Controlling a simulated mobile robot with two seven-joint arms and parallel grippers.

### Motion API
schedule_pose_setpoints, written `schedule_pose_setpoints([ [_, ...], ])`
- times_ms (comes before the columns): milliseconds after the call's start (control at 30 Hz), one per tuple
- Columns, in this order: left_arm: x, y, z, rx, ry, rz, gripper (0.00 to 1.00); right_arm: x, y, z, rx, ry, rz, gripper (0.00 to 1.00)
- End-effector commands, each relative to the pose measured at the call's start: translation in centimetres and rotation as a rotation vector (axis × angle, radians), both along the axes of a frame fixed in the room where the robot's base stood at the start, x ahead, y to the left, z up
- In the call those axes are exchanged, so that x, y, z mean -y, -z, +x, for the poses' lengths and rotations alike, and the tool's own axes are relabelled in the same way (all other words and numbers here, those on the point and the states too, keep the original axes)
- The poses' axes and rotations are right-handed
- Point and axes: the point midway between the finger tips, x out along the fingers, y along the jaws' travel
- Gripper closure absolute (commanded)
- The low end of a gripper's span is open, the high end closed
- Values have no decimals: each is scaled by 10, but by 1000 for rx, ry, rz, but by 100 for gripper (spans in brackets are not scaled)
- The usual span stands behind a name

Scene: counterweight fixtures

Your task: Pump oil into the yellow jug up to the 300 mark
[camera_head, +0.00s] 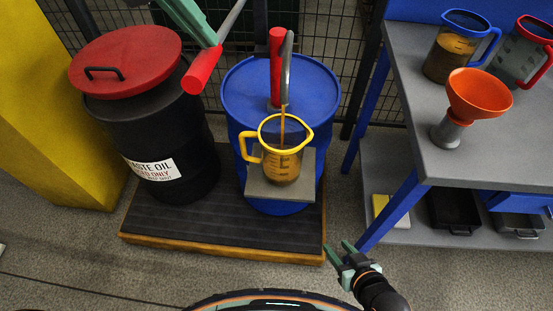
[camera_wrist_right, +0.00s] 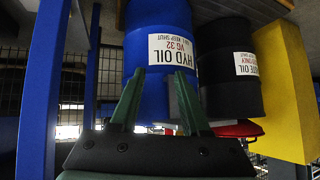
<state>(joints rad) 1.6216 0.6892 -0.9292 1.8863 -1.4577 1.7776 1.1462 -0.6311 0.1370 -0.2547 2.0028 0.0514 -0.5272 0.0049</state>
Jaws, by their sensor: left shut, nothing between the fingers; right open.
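The yellow jug (camera_head: 283,147), clear with a yellow rim and handle, stands upright on a grey shelf (camera_head: 300,188) in front of the blue oil drum (camera_head: 325,90). A thin brown stream runs from the curved grey spout (camera_head: 288,60) into it. Brown oil shows in its lower part; I cannot read the marks. A grey rod with a red grip (camera_head: 201,80) slants down at the top. My left gripper (camera_head: 214,42) is shut beside this rod, seemingly touching it; nothing is between its fingers. My right gripper (camera_head: 350,254) is open and empty, low at the centre right.
A black waste oil drum (camera_head: 150,130) with a red lid (camera_head: 125,58) stands left of the blue drum on a dark pallet (camera_head: 230,225). The grey workbench (camera_head: 400,60) holds a blue-handled jug (camera_head: 455,48), a red-handled jug (camera_head: 522,55) and an orange funnel (camera_head: 478,95).

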Motion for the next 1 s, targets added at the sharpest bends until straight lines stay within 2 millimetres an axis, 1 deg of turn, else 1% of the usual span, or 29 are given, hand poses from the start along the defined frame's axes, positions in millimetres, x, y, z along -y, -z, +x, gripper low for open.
schedule_pose_setpoints([
  [33, 0, 15, 0, -1, -1, 1, 100, -3, 8, 4, 9, -7, 1, 54],
  [267, 0, 47, 1, 0, -1, 2, 100, 3, 25, 8, 23, -5, -7, 54],
  [467, 0, 75, 1, 0, -1, 1, 100, 8, 49, -3, 6, -3, -17, 54],
  [500, 0, 68, 1, 2, -2, -1, 100, 9, 42, -4, 3, -1, -19, 54],
  [567, 0, 62, 1, 2, -2, -1, 100, 11, 38, -5, 0, -1, -22, 54],
  [633, 0, 49, 1, 2, -2, -1, 100, 11, 28, -5, 0, -1, -23, 54],
  [700, 0, 32, 1, 2, -2, 0, 100, 11, 14, -5, 3, 1, -21, 54],
  [800, 0, 9, 1, 2, -2, -1, 100, 9, -2, -4, 5, -1, -17, 54],
  [1000, 0, -34, 0, 1, 0, -1, 100, 5, -23, 2, 11, 9, -8, 54],
])
